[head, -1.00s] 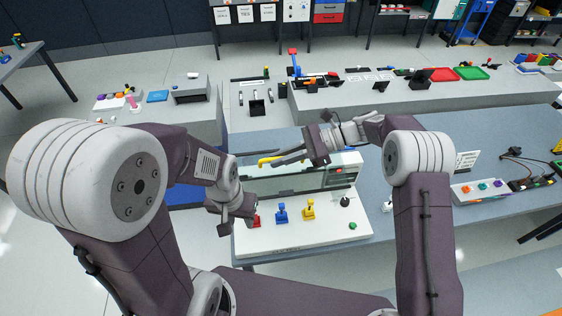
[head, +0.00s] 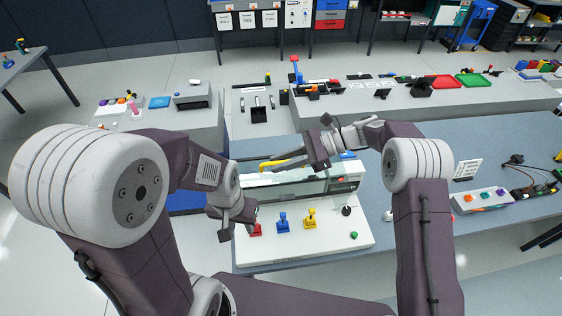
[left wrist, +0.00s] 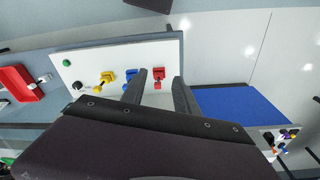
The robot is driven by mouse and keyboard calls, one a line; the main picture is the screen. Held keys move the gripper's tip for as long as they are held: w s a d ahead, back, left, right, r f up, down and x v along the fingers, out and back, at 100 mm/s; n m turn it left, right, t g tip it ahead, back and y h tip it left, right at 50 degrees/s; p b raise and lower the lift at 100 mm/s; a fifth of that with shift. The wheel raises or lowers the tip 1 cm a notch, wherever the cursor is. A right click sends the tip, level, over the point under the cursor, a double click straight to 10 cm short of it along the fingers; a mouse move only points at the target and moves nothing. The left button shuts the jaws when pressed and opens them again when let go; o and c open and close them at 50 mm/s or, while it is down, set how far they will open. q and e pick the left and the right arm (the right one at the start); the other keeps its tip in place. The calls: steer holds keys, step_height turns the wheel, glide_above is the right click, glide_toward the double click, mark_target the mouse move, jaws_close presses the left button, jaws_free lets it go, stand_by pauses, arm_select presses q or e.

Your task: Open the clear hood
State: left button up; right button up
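The clear hood (head: 300,187) is a low see-through cover along the back of a white control panel. A yellow bar (head: 272,162), apparently its handle, shows at its upper left edge. My right gripper (head: 276,166) is over the hood, with a finger pointing left close to the yellow bar. I cannot tell whether it touches the bar or how wide the fingers are. My left gripper (head: 224,233) hangs at the panel's left edge by the red lever (head: 255,230). In the left wrist view its fingers (left wrist: 160,75) are apart and empty, with the red lever beyond them.
The white panel (head: 300,245) carries a blue lever (head: 283,222), a yellow lever (head: 310,217), a black knob (head: 346,210) and a green button (head: 354,235). A coloured-knob box (head: 487,198) stands right on the blue-grey table (head: 440,150). Another bench (head: 420,108) stands behind.

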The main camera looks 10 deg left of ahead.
steer(key=shift+w+d+b, duration=0.15)
steer(key=shift+d+b, duration=0.25)
steer(key=b+v, duration=0.3)
steer(key=v, duration=0.5)
steer(key=shift+d+r, duration=0.15)
steer(key=shift+r, duration=0.1)
